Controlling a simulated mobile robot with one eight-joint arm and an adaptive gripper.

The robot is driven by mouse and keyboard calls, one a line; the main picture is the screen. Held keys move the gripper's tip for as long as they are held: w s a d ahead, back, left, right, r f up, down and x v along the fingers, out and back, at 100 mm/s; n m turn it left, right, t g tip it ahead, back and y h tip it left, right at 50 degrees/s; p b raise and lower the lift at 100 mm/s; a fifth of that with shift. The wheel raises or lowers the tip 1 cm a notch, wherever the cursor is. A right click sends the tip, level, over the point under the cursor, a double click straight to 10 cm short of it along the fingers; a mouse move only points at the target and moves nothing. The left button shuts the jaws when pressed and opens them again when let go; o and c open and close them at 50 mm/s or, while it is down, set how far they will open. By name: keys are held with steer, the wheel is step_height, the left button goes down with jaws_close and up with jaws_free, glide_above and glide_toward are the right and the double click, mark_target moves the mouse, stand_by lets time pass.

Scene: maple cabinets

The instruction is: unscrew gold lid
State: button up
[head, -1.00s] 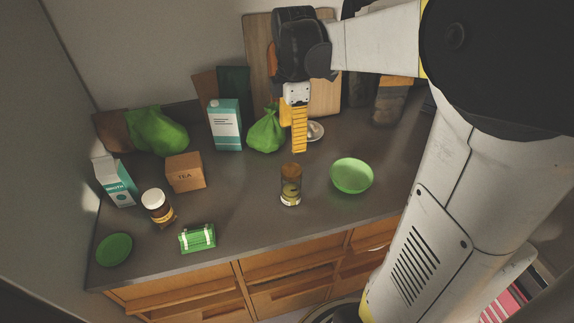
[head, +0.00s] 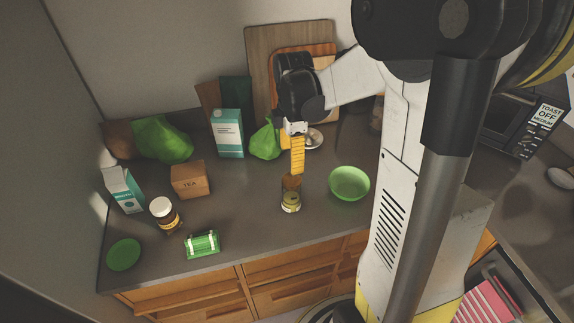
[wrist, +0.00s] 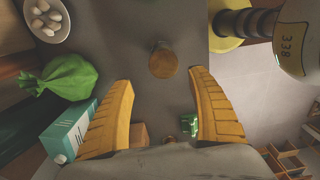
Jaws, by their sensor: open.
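A clear jar (head: 291,204) with a gold-brown lid (head: 291,182) stands upright on the grey counter near its front edge. In the wrist view the round lid (wrist: 163,63) shows from above, just beyond the fingertips and roughly centred between them. My gripper (head: 297,172) points down with its yellow fingers just above the lid, partly overlapping it in the head view. In the wrist view my gripper (wrist: 163,82) has its two fingers wide apart with nothing held. Whether a finger touches the lid cannot be told.
A green bowl (head: 349,183) stands right of the jar. A green bag (head: 265,141), a teal carton (head: 228,133) and a small dish (head: 313,138) are behind. A tea box (head: 190,180), a white-lidded jar (head: 165,214) and a green bundle (head: 202,244) are left. Counter beside the jar is clear.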

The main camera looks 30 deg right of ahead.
mark_target(292, 179)
steer(key=shift+s+a+f+p, duration=0.1)
steer(key=shift+s+f+p, duration=0.15)
steer(key=shift+f, duration=0.2)
steer(key=shift+s+f+p, duration=0.1)
steer(key=shift+f+p, duration=0.15)
steer(key=shift+f, duration=0.15)
steer(key=shift+f+b, duration=2.4)
steer(key=shift+f, duration=1.05)
steer(key=c, duration=1)
steer(key=shift+c, duration=0.2)
steer(key=shift+f, duration=0.1)
steer(key=n+b, duration=0.1)
steer(key=n, duration=0.5)
